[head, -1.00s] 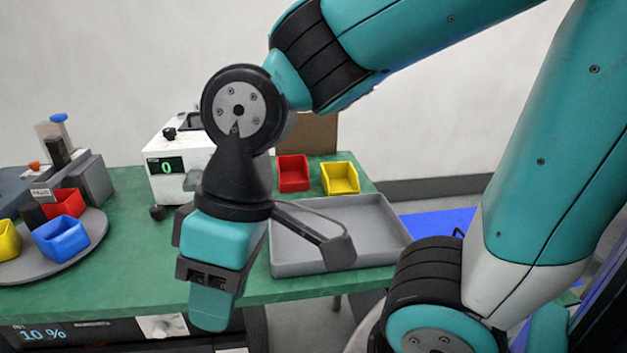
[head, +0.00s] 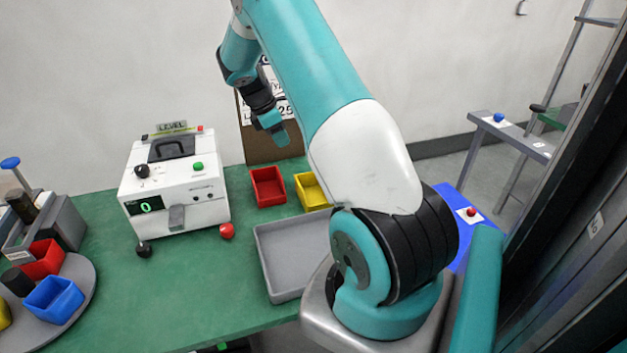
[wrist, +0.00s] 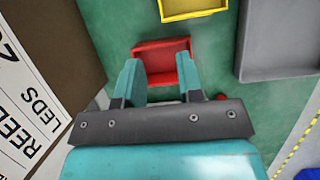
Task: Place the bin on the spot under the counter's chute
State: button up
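A red bin (head: 268,187) and a yellow bin (head: 313,192) stand side by side at the back of the green table. The counter (head: 172,185) is a white box showing 0, with a grey chute (head: 177,217) at its front. The table just below the chute looks bare. My gripper (head: 279,135) is up behind the bins, pointing down. In the wrist view my gripper (wrist: 158,68) is open, with the red bin (wrist: 162,58) lying beyond and between its fingertips. The yellow bin (wrist: 193,8) is at the top there. I cannot tell the height of the gap.
A grey tray (head: 282,262) lies in front of the bins. A lettered board (head: 255,140) stands behind them, close to my gripper. A round turntable (head: 62,318) with coloured bins is at the left. A red knob (head: 227,231) and a black knob (head: 144,250) sit by the counter.

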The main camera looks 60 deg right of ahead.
jog(key=s+d+f, duration=0.1)
jog(key=d+f, duration=0.1)
jog(key=p, duration=0.4)
send_near(310, 185)
jog(key=shift+s+d+f, duration=0.15)
jog(key=shift+d, duration=0.2)
jog(key=shift+s+d+f, duration=0.1)
jog(key=shift+d+f, duration=0.05)
jog(key=shift+d, duration=0.25)
jog(key=shift+p+x, duration=1.5)
jog(key=shift+x, duration=1.6)
jog(key=shift+s+a, duration=0.1)
grip_shut()
